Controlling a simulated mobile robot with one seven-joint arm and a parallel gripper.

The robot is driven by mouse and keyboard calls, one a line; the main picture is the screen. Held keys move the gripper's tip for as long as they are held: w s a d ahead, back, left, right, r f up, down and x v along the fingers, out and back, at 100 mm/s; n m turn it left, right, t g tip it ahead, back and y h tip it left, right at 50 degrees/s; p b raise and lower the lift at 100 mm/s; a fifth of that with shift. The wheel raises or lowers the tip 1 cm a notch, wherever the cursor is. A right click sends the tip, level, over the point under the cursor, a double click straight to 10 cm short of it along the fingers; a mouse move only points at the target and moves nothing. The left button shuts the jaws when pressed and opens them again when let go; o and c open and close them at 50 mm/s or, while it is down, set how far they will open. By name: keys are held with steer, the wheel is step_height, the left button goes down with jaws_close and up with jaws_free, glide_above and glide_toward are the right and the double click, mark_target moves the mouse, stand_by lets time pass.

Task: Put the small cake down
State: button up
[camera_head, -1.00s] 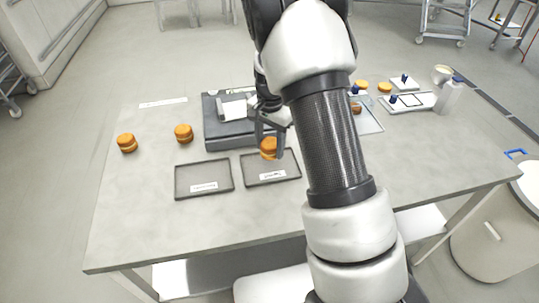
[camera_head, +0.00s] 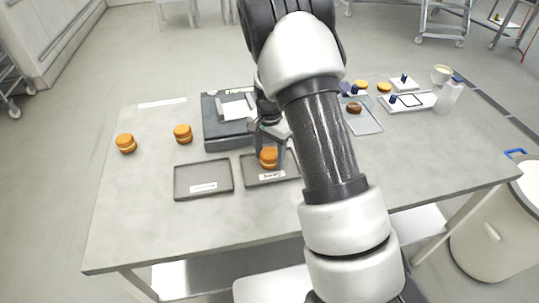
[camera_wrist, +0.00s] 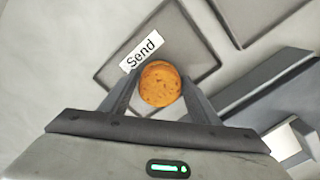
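The small cake (camera_head: 268,158) is round and orange-brown with a pale filling line. It is at the right-hand dark tray (camera_head: 256,182), whose white label reads "Send" in the wrist view. My gripper (camera_head: 271,150) points down with a finger on either side of the cake. In the wrist view the cake (camera_wrist: 160,84) sits between the two fingertips, which press close on its sides. It is over the tray floor, beside the label (camera_wrist: 142,50). I cannot tell whether its underside touches the tray.
A second tray (camera_head: 203,194) lies to the left, empty. Two more cakes (camera_head: 183,133) (camera_head: 126,143) stand on the bare left of the table. A dark scale-like device (camera_head: 213,144) stands just behind the trays. A clear board with a brown item (camera_head: 354,108) lies to the right.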

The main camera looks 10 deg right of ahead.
mark_target(269, 153)
steer(key=shift+r, duration=0.1)
step_height(269, 153, up, 12)
steer(key=s+r+n+t, duration=0.2)
steer(key=s+r+n, duration=0.2)
steer(key=s+r, duration=0.8)
steer(key=s+r+n+t, duration=0.1)
steer(key=s+r+n, duration=0.2)
steer(key=s, duration=0.4)
steer(key=s+r+n+t, duration=0.2)
steer(key=s+r+n, duration=0.1)
steer(key=s, duration=0.4)
steer(key=shift+s+a+r+t+p, duration=0.15)
steer(key=shift+s+a+t+p, duration=0.05)
steer(key=shift+s+t+p, duration=0.15)
